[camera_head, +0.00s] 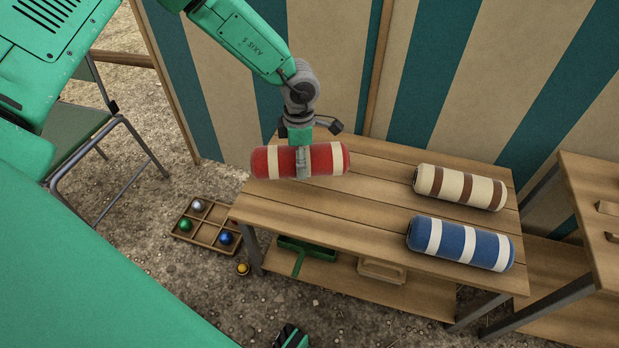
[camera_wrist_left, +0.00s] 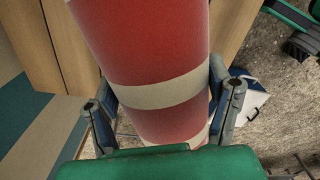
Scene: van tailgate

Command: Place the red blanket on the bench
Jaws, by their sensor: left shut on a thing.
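The red blanket (camera_head: 265,161) is a rolled bundle with cream bands, over the left back end of the slatted wooden bench (camera_head: 370,190). My left gripper (camera_head: 303,165) is shut around the roll's middle from above. In the left wrist view the red blanket (camera_wrist_left: 150,45) fills the space between the left gripper's fingers (camera_wrist_left: 165,95). I cannot tell whether the roll touches the bench top or hangs slightly above it.
A cream-and-brown roll (camera_head: 460,187) and a blue-and-white roll (camera_head: 460,243) lie on the bench's right part. The bench middle is clear. A compartment tray (camera_head: 207,222) with balls is on the ground. A chair (camera_head: 85,140) stands left; another wooden table (camera_head: 585,200) stands right.

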